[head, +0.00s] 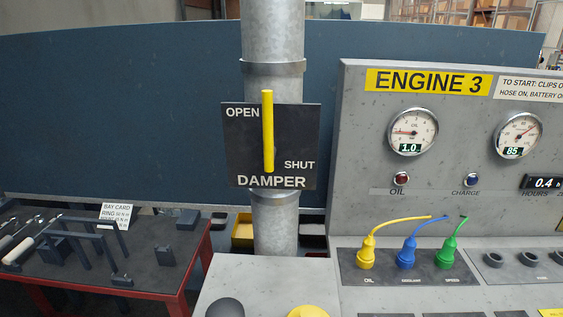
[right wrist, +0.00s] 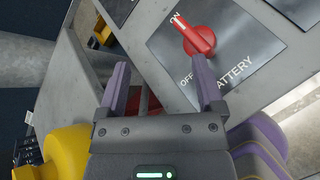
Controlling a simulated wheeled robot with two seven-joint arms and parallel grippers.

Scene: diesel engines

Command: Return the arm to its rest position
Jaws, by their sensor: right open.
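My right gripper (right wrist: 161,78) shows in the right wrist view with its two purple fingers apart and nothing between them. A red battery switch (right wrist: 197,38) is on a dark plate just beyond the fingertips, its handle slanted toward the ON mark. I cannot see the fingers touching it. Neither gripper shows in the head view, and my left gripper is not seen in any view.
The damper plate (head: 240,150) with an upright yellow lever (head: 268,130) is on the grey pipe (head: 273,30). The Engine 3 panel (head: 360,130) stands at right. A red-edged tool table (head: 190,270) is at left. A rounded yellow part (right wrist: 60,150) is close beside my right gripper.

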